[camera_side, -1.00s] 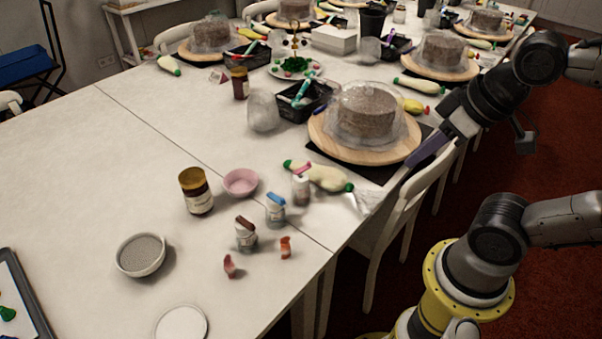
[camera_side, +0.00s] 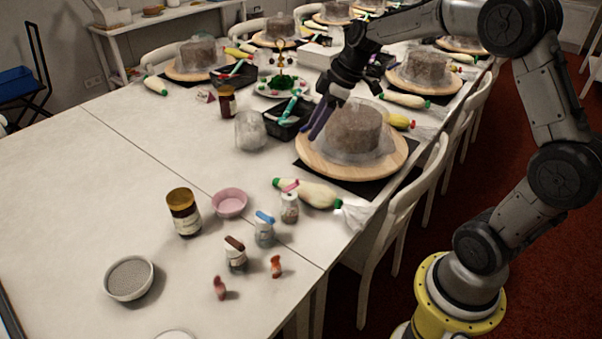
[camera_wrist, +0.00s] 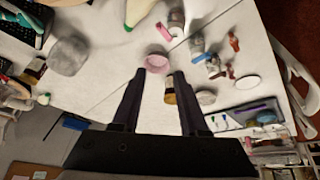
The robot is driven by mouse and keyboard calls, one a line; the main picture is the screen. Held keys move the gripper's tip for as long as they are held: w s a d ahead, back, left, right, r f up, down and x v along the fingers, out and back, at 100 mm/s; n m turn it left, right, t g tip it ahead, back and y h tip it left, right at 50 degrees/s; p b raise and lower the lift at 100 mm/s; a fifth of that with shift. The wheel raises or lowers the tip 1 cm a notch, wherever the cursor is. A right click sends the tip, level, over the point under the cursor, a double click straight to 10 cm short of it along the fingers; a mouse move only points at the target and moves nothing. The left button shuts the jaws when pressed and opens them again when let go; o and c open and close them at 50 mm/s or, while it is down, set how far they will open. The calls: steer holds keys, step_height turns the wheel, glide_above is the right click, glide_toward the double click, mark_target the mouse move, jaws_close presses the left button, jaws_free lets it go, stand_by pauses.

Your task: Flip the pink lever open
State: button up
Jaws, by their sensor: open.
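The pink lever (camera_side: 290,187) is on top of a small clear shaker jar (camera_side: 289,209), which stands upright near the table's right edge. The pink lever (camera_wrist: 163,31) also shows at the top of the wrist view, beyond my fingertips. The lever's exact angle is too small to tell. My gripper (camera_side: 317,120) is open and empty, raised beside the covered cake, well behind and above the jar. In the wrist view my gripper's two dark fingers (camera_wrist: 159,73) are apart, with the pink bowl seen beyond them.
A blue-lidded shaker (camera_side: 264,230) and a brown-lidded shaker (camera_side: 236,256) stand in front of the jar. A piping bag (camera_side: 312,193) lies close behind it. The pink bowl (camera_side: 230,204) is to its left. The turntable with cake (camera_side: 330,165) is behind.

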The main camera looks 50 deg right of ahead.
step_height(320, 180, down, 3)
steer(key=d, duration=0.2)
glide_toward(291, 185)
steer(key=d+x, duration=0.1)
steer(key=x, duration=0.5)
steer(key=shift+d+f+m, duration=0.15)
steer(key=shift+d+m, duration=0.1)
steer(key=shift+m, duration=0.15)
steer(key=shift+g, duration=0.3)
jaws_close()
